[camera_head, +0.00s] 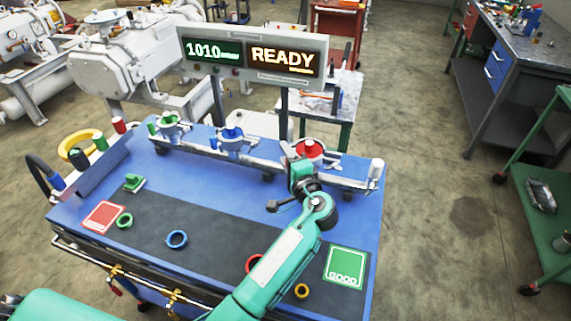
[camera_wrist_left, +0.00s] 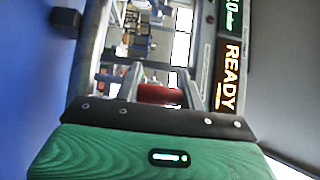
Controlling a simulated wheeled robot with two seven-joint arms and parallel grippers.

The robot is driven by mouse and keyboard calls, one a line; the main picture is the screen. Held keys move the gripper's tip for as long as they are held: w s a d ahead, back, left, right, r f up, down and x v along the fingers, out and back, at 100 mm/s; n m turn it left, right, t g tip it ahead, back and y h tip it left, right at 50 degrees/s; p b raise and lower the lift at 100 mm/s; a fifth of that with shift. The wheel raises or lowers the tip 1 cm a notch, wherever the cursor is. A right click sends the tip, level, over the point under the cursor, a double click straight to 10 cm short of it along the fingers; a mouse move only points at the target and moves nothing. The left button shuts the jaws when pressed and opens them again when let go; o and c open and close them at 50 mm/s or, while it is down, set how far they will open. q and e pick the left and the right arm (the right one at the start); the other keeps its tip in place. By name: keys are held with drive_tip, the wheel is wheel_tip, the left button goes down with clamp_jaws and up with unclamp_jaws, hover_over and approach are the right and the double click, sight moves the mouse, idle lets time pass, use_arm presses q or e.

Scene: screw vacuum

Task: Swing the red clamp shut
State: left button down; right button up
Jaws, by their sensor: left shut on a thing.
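The red clamp (camera_head: 310,149) is at the right end of the grey rail on the blue bench, behind my left gripper in the head view. My left gripper (camera_head: 300,158) reaches it from the front, with the arm coming up from the bottom of the picture. In the left wrist view a red handle (camera_wrist_left: 160,94) lies between the two fingers, and the gripper is shut on it. The gripper hides part of the clamp in the head view, so I cannot tell its exact swing angle. My right gripper is not in view.
The blue clamp (camera_head: 231,134) and green clamp (camera_head: 169,122) stand further left on the rail. A white-topped post (camera_head: 375,171) stands to the right. The display (camera_head: 255,55) reads 1010 and READY.

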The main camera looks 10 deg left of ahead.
use_arm(q)
drive_tip(key=shift+d+n+g+y+b, duration=0.15)
drive_tip(key=shift+n+g+y+b, duration=0.25)
drive_tip(key=shift+n+g+y, duration=0.15)
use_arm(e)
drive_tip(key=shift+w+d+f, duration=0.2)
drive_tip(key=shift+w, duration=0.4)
use_arm(q)
drive_tip(key=c, duration=0.9)
unclamp_jaws()
drive_tip(key=shift+d, duration=0.1)
drive_tip(key=shift+o, duration=0.2)
drive_tip(key=shift+f, duration=0.1)
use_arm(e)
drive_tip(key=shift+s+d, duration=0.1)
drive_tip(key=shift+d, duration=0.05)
